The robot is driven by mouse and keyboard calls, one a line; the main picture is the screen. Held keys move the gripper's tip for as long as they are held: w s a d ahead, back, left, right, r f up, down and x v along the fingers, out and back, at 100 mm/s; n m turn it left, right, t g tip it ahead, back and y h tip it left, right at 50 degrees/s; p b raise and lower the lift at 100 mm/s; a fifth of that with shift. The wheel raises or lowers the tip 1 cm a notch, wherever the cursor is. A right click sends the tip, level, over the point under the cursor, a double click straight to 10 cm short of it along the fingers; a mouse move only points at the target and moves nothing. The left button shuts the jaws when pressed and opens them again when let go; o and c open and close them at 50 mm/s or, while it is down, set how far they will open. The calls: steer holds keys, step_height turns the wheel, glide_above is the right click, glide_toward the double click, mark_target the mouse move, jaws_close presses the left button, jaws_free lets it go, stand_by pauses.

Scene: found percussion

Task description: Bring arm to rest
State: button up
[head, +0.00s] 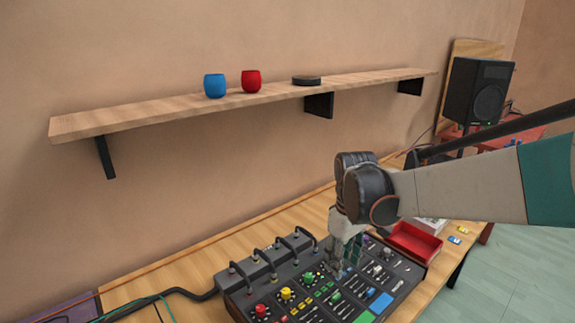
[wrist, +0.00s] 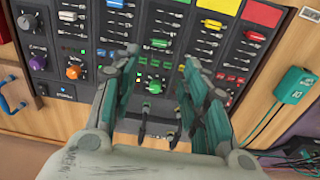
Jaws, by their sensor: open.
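My gripper (head: 345,262) hangs from my arm, pointing down over the black control panel (head: 407,272) on the wooden table. In the wrist view my gripper (wrist: 163,75) has its two green-grey fingers apart, with nothing between them. Behind the fingers lies the control panel (wrist: 125,40), with coloured knobs, sliders and buttons. Whether the fingertips touch the panel I cannot tell. My arm reaches in from the right in the head view and hides part of the table behind it.
A wall shelf (head: 150,112) above the table holds a blue cup (head: 215,86), a red cup (head: 251,81) and a black disc (head: 306,80). A red tray (head: 414,240) sits right of the panel. A black speaker (head: 479,91) stands at the back right. Cables lie at the left.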

steer(key=s+d+r+m+t, duration=0.1)
steer(key=s+r+m+t, duration=0.2)
steer(key=s, duration=0.6)
steer(key=s+d+r+m+t, duration=0.2)
steer(key=s+r+m+t, duration=0.1)
steer(key=s, duration=0.6)
steer(key=shift+s+m+t, duration=0.3)
steer(key=shift+m+t, duration=0.1)
steer(key=shift+f, duration=0.1)
